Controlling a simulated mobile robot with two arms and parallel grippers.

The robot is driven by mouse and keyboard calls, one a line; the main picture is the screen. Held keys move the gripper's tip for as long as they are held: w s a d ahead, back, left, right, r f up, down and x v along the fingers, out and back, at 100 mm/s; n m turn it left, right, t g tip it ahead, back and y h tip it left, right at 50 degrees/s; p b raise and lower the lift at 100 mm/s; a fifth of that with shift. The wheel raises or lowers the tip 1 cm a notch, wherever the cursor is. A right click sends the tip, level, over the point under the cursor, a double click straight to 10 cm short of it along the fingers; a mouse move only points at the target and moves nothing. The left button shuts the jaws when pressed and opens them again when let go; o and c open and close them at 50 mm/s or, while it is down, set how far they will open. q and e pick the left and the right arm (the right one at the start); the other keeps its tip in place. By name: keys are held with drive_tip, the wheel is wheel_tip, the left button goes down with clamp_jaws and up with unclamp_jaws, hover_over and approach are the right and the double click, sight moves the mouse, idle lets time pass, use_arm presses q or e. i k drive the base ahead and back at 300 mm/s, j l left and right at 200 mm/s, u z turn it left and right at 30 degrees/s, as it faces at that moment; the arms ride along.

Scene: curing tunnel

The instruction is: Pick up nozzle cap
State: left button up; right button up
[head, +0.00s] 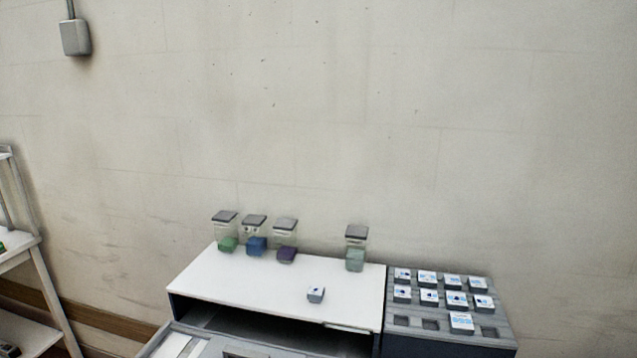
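I cannot tell for sure which item is the nozzle cap. Similar white-topped blocks (428,278) sit in the grey slotted rack (400,321) at the right. Neither of my grippers is in view, and nothing in view is held.
Several clear jars with grey lids stand along the back of the white top, holding green (227,244), blue (256,246), purple (287,255) and pale green (355,260) contents. A dark opening (260,325) lies below. A white shelf (20,250) stands far left.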

sight(316, 293)
drive_tip(key=j+z, duration=1)
drive_tip(key=z, duration=0.15)
drive_tip(key=k+j+z, duration=0.1)
drive_tip(key=j+z, duration=0.25)
